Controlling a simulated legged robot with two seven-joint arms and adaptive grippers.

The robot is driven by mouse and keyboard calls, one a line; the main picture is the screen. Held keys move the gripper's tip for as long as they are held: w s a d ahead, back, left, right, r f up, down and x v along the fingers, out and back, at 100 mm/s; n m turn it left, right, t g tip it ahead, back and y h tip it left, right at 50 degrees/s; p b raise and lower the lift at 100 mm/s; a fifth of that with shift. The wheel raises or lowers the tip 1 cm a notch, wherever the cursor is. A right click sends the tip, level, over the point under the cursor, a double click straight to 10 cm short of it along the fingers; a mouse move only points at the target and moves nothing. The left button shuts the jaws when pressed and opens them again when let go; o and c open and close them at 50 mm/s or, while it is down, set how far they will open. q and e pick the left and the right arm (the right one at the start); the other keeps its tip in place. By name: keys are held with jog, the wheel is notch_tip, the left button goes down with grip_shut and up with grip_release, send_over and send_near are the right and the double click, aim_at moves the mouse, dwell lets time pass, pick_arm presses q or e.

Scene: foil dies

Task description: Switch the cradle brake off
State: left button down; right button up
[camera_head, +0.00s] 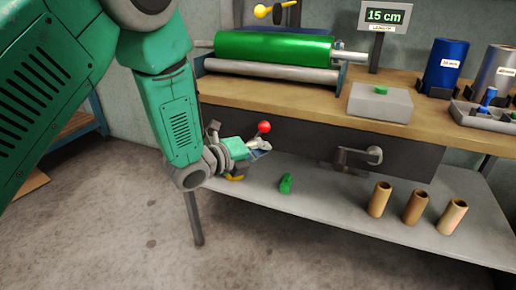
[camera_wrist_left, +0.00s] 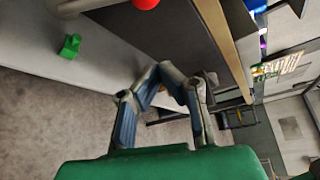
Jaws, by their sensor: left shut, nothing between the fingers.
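A lever with a red ball knob (camera_head: 264,127) sits at the front of the bench, below the green roll (camera_head: 273,47) in its cradle. It looks like the cradle brake; no label on it can be read. The knob also shows at the top edge of the left wrist view (camera_wrist_left: 145,3), with a grey shaft to its left. My left gripper (camera_head: 264,150) is just below the knob, shut and empty, and partly hides the lever's base. In the wrist view its fingertips (camera_wrist_left: 168,72) are together, apart from the knob. My right gripper is not in view.
A grey crank handle (camera_head: 373,154) sticks out of the bench front. The lower shelf (camera_head: 330,207) holds a small green object (camera_head: 286,184) and several cardboard tubes (camera_head: 415,207). A grey box (camera_head: 380,103) with a green button and a 15 cm display (camera_head: 384,16) stand on the bench.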

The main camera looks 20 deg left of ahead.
aim_at(258, 136)
pick_arm(q)
jog(key=b+x, duration=0.2)
jog(key=x, duration=0.5)
jog(key=shift+w+f, duration=0.25)
jog(key=a, duration=0.1)
jog(key=a+r, duration=0.1)
jog(key=shift+w+a+r, duration=0.15)
jog(key=shift+a+r, duration=0.05)
jog(key=shift+a, duration=0.2)
jog(key=shift+a+r+b, duration=0.3)
jog(key=shift+a, duration=0.2)
jog(key=shift+d, duration=0.1)
